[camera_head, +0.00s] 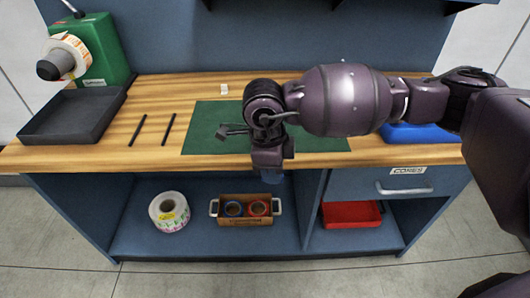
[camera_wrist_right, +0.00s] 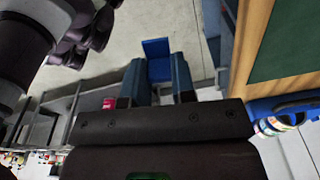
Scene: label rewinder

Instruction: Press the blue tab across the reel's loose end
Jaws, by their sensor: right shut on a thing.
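My right gripper (camera_head: 271,172) points down at the front edge of the bench. In the right wrist view its two fingers (camera_wrist_right: 159,84) stand on either side of a flat blue piece, the blue tab (camera_wrist_right: 157,48), and are shut on it. A bit of blue shows below the gripper in the head view. One reel (camera_head: 68,56) with orange-and-white labels sits on the green rewinder's spindle at the far left. I cannot make out a loose end on either. My left gripper is out of view.
The green rewinder (camera_head: 95,48) stands behind a black tray (camera_head: 72,117). Two black rods (camera_head: 138,130) lie beside the green mat (camera_head: 205,125). A small pale piece (camera_head: 224,89) lies behind it. A cardboard box (camera_head: 245,200) with tape rolls and a red tray (camera_head: 350,214) are below.

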